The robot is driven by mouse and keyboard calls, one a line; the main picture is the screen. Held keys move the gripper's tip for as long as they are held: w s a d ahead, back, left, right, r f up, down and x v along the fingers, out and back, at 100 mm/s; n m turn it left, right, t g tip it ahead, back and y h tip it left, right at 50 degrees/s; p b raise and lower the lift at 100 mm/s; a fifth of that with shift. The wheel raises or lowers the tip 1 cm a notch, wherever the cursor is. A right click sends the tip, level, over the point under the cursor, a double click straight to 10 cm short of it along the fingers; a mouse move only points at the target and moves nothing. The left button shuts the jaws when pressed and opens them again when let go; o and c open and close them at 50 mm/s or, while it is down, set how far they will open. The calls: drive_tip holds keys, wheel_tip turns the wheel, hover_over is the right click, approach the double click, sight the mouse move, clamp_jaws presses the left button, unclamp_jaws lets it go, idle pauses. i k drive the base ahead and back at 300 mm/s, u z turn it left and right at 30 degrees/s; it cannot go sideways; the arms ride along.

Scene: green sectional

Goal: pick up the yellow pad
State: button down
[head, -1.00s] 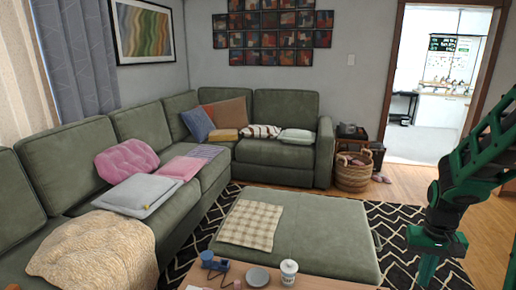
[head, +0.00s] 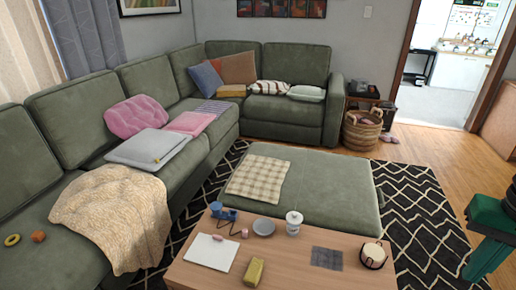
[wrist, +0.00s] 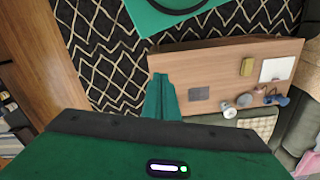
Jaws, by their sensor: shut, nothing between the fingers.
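The yellow pad (head: 254,272) is a small block-like yellow piece lying on the front part of the wooden coffee table (head: 300,270). In the wrist view the yellow pad (wrist: 247,66) lies on the same table, right of my gripper's fingers. My gripper (head: 478,270) is at the right edge of the head view, pointing down, well right of the table and apart from the pad. In the wrist view my gripper (wrist: 162,92) is shut and empty.
A green ottoman (head: 325,188) stands behind the table. Patterned rug is open at right.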

sight(252, 278)
drive_tip(key=z, duration=0.05)
drive_tip(key=k, duration=0.65)
drive_tip(key=u, duration=1.4)
drive_tip(key=i, duration=1.2)
drive_tip(key=z, duration=0.6)
